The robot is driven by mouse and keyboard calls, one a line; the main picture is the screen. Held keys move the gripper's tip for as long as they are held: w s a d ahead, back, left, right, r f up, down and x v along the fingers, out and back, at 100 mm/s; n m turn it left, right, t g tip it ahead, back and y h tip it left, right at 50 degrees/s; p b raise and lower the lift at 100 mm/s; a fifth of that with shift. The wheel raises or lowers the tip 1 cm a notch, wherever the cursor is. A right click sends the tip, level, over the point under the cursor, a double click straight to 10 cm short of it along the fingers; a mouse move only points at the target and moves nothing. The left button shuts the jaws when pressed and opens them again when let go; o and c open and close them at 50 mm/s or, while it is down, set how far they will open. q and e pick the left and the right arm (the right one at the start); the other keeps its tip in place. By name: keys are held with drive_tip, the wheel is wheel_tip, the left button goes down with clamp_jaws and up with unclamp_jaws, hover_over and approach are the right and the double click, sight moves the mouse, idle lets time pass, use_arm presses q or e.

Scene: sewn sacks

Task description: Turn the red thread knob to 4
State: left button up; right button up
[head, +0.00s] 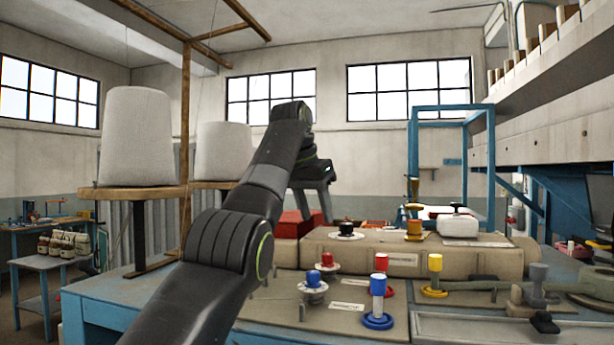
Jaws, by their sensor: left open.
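Two red-topped parts stand on the machine's lower plate: a short red knob (327,260) on a pale disc, and a taller red cylinder (381,263) on a red base. I cannot tell which is the red thread knob, and no scale numbers are readable. My left gripper (316,217) points down with its fingers apart and empty. In the picture it is above and slightly left of the short red knob, clear of it. My right gripper is out of view.
A blue-topped knob (313,277), a blue-based cylinder (378,287) and a yellow cylinder (435,263) stand close by. Behind them the beige machine body (400,257) carries a black knob (346,229) and an orange spool (414,230). A blue frame (415,150) rises behind.

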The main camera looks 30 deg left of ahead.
use_arm(q)
drive_tip(key=p+v, duration=0.2)
drive_tip(key=v, duration=0.5)
drive_tip(key=shift+r, duration=0.25)
